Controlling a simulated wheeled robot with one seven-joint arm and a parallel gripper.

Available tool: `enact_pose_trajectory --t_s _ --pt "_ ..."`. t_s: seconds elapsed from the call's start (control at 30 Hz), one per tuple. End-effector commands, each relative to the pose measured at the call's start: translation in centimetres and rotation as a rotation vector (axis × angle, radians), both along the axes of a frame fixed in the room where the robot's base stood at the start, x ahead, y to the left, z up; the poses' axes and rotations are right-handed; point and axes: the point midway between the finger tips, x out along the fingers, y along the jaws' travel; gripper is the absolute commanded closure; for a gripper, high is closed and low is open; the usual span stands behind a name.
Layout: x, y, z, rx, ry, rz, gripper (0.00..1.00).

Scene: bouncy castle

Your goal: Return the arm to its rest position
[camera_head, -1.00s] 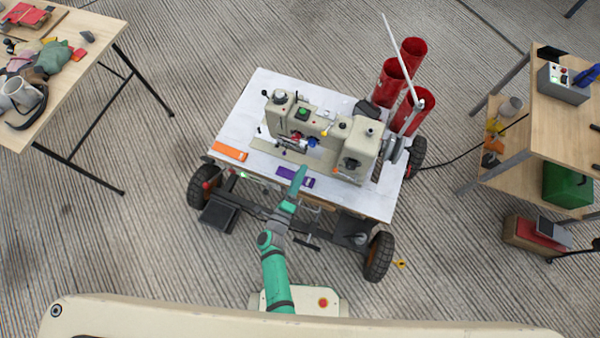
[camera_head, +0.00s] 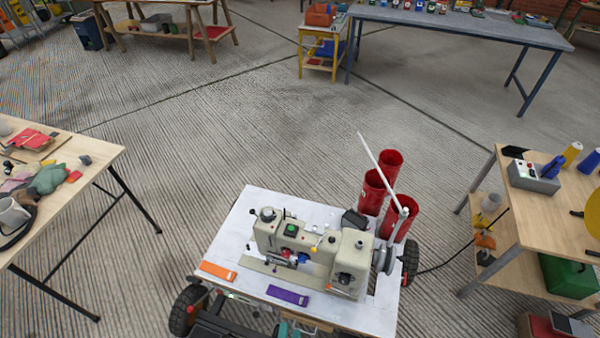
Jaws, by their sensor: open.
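My gripper is not in view. Only a small teal piece of my arm shows at the bottom edge, just below the front edge of the cart. The sewing machine (camera_head: 320,255) stands on the white-topped wheeled cart (camera_head: 240,225). An orange strip (camera_head: 218,271) and a purple strip (camera_head: 288,295) lie along the cart's front edge. The lower part of the cart and most of my arm are cut off.
Red cylinders (camera_head: 372,192) stand at the cart's back right. A wooden table (camera_head: 85,165) is at the left, and a wooden bench (camera_head: 545,205) at the right. A long blue-legged table (camera_head: 465,30) stands far back. The ribbed floor (camera_head: 240,120) between them is clear.

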Motion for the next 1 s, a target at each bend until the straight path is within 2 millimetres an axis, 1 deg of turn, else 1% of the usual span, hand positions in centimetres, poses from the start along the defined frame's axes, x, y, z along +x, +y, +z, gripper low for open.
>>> enact_pose_trajectory --t_s 0.03,0.1,0.27,0.3,0.4,0.53,0.6,0.7,1.0 --pt "-1.6 -0.3 1.3 -0.077 0.021 0.016 0.57" --pt "-3.3 -0.5 3.0 -0.197 0.050 0.042 0.57" --pt "-6.9 -1.2 7.2 -0.481 0.118 0.106 0.57" --pt "-7.7 -1.5 8.3 -0.553 0.134 0.122 0.57" --pt "-9.4 -2.0 10.8 -0.720 0.174 0.161 0.57" --pt "-10.8 -2.5 13.4 -0.891 0.214 0.201 0.57" --pt "-11.3 -2.7 14.4 -0.953 0.228 0.216 0.57" --pt "-11.6 -2.9 15.1 -1.005 0.241 0.228 0.57" --pt "-11.7 -2.9 15.3 -1.019 0.243 0.232 0.57"
